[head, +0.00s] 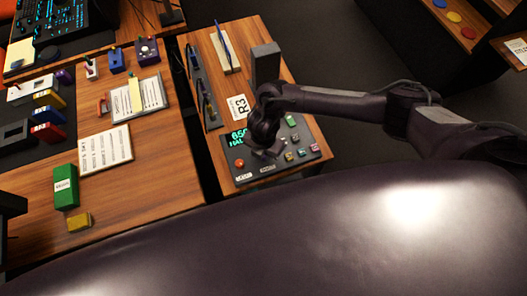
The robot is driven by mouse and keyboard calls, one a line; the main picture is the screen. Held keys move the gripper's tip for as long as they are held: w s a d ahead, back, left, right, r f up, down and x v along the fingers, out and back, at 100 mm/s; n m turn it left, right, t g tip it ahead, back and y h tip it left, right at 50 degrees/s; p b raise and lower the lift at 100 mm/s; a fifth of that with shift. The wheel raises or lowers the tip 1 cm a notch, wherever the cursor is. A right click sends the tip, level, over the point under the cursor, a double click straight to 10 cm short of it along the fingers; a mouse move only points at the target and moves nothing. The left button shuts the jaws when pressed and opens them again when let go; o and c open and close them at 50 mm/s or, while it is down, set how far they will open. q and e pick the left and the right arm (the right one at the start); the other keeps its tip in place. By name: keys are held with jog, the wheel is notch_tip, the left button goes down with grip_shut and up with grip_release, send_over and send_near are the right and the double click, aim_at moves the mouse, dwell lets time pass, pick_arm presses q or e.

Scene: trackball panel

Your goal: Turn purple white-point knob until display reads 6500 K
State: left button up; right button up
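The dark control panel (230,172) lies on the narrow wooden table at centre. Its display (238,137) shows green text that starts with "650" and a second line that starts with "HA". My arm covers the rest of both lines. My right arm comes in from the right, and its wrist and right gripper (270,151) are over the middle of the panel. The fingertips are dark against the panel, so I cannot tell whether they are open, shut or touching a control. I cannot make out the purple white-point knob. My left gripper is not clearly seen.
On the panel are a red-orange ball (240,163), several small coloured buttons (302,153) and a green control (291,120). A card marked R3 (239,107) lies behind it. The left table holds a green box (65,187), a yellow block (79,222) and a printed sheet (105,149).

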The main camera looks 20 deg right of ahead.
jog(key=o, duration=0.5)
jog(key=shift+r, duration=0.1)
jog(key=shift+c, duration=0.2)
notch_tip(320, 180, up, 8)
jog(key=shift+w+f, duration=0.1)
jog(key=shift+f, duration=0.1)
dwell(0.4)
